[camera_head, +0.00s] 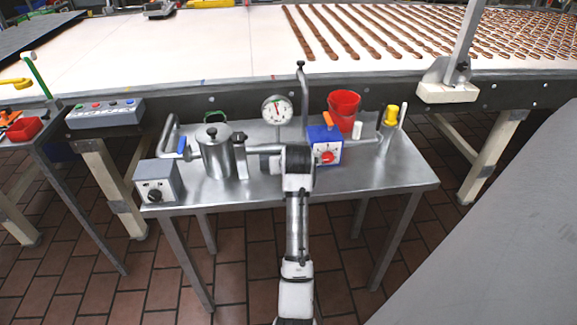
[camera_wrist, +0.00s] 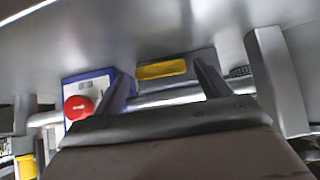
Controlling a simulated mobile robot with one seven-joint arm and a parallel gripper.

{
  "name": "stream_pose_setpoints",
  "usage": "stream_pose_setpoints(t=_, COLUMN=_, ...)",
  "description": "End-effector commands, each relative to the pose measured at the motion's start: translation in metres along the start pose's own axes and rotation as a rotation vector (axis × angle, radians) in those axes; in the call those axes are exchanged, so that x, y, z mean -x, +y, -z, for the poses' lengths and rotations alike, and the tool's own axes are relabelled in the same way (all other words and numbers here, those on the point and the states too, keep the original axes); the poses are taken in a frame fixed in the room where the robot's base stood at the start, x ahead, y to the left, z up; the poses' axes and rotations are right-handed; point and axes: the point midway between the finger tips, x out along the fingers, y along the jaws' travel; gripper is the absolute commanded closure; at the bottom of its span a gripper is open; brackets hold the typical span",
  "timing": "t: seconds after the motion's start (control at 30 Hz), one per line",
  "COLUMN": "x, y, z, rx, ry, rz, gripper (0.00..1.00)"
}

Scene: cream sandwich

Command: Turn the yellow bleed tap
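A yellow bar-shaped piece, which looks like the bleed tap (camera_wrist: 162,69), sits on a grey block beside the pipe in the wrist view. In the head view it does not show; my wrist covers that stretch of the pipe. My gripper (camera_wrist: 163,80) is open, with its two dark fingers apart. The yellow piece shows between the fingertips, with a gap on both sides. I cannot tell how far beyond the tips it is. In the head view my wrist hangs over the steel table (camera_head: 385,182), left of the blue box, with the fingertips hidden.
The blue box (camera_head: 325,150) with a red knob (camera_wrist: 78,107) stands close to one finger. A steel pot (camera_head: 215,152), gauge (camera_head: 277,110), red bucket (camera_head: 344,108), yellow-capped fitting (camera_head: 391,114) and grey control box (camera_head: 158,182) crowd the table. The conveyor (camera_head: 230,50) is behind.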

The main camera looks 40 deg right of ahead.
Motion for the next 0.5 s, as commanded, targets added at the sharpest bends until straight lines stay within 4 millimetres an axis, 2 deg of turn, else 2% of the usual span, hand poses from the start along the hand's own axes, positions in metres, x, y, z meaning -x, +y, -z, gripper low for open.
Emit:
stream_pose_setpoints(t=0.03, x=0.0001, y=0.0000, z=0.0001, rx=0.000, ry=0.000, rz=0.000, gripper=0.31)
stream_pose_setpoints(t=0.27, x=0.0003, y=-0.0001, z=0.0001, rx=0.000, ry=0.000, rz=0.000, gripper=0.61)
stream_pose_setpoints(t=0.5, x=0.0007, y=-0.0010, z=0.0006, rx=0.013, ry=0.000, rz=-0.011, gripper=0.63)
